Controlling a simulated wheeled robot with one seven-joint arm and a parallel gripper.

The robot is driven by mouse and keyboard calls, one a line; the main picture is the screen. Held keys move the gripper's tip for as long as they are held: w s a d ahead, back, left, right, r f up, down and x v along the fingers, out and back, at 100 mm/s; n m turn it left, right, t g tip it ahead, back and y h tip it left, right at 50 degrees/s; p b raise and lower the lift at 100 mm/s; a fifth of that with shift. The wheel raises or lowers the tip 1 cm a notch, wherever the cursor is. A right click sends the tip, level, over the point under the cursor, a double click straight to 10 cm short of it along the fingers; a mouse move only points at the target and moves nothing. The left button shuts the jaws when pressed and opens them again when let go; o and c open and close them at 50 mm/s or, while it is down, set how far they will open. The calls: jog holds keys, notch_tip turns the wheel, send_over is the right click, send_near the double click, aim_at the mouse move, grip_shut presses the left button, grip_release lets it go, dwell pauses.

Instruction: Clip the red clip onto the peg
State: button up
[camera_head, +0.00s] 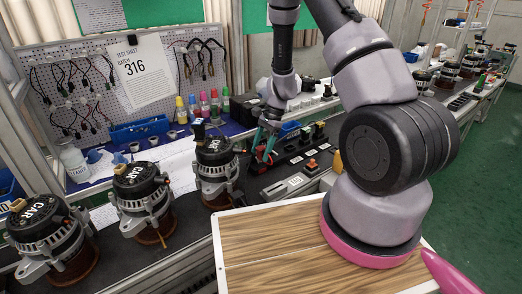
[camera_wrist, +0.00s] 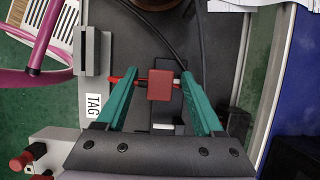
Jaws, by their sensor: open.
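The red clip (camera_wrist: 160,86) shows in the wrist view as a small red block with thin red parts sticking out to its left and a pale bit at its right. It lies between the two teal fingers of my gripper (camera_wrist: 159,74), which are open with a gap on each side of the block. In the head view my gripper (camera_head: 264,147) is low over the black bench fixture, right of the nearest alternator. The fingers partly hide the clip there. I cannot single out the peg for sure in either view.
Several alternators (camera_head: 145,200) stand along the bench to the left. Black cables (camera_wrist: 165,35) run close to the fingertips. A grey block (camera_wrist: 94,52) and a "TAG" label (camera_wrist: 93,105) are at left in the wrist view. A wood-topped surface (camera_head: 270,245) is in front.

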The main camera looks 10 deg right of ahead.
jog(key=v, duration=1)
jog(key=shift+d+r, duration=0.2)
jog(key=shift+r, duration=0.15)
jog(key=s+r+n+t, duration=0.2)
jog(key=s+r, duration=0.1)
jog(key=r, duration=0.7)
jog(key=s+r+n+t, duration=0.2)
jog(key=s+r, duration=0.1)
jog(key=r, duration=0.7)
jog(key=s+d+r+n+t+h, duration=0.2)
jog(key=s+r+n+t, duration=0.3)
jog(key=s+r, duration=0.7)
jog(key=s, duration=0.3)
jog(key=shift+s+r, duration=0.15)
jog(key=shift+s, duration=0.2)
